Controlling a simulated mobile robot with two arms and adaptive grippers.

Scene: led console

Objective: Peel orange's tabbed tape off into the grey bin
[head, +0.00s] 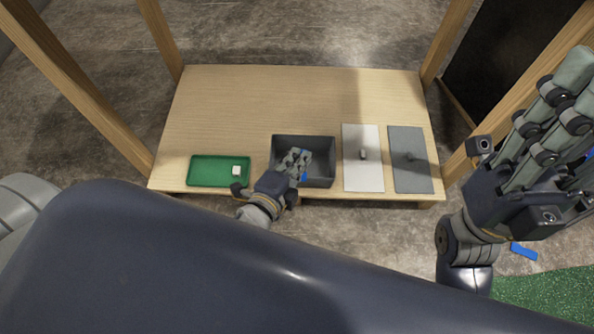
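The grey bin (322,143) sits near the front middle of the wooden table. My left gripper (272,172) is over the bin's left part, fingers reaching across it and thumb spread toward the green tray. It looks open. Small blue patches show beside its fingers; I cannot tell whether they are tape or part of the hand. My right gripper (520,140) is raised close to the camera at the right, fingers extended and open, away from the table. No orange item and no clearly visible tabbed tape can be made out.
A green tray (205,171) with a white block (236,171) stands left of the bin. A white panel (362,177) and a grey panel (411,177), each with a small knob, lie to the right. A blue strip (523,251) lies on the floor. The table's back half is clear.

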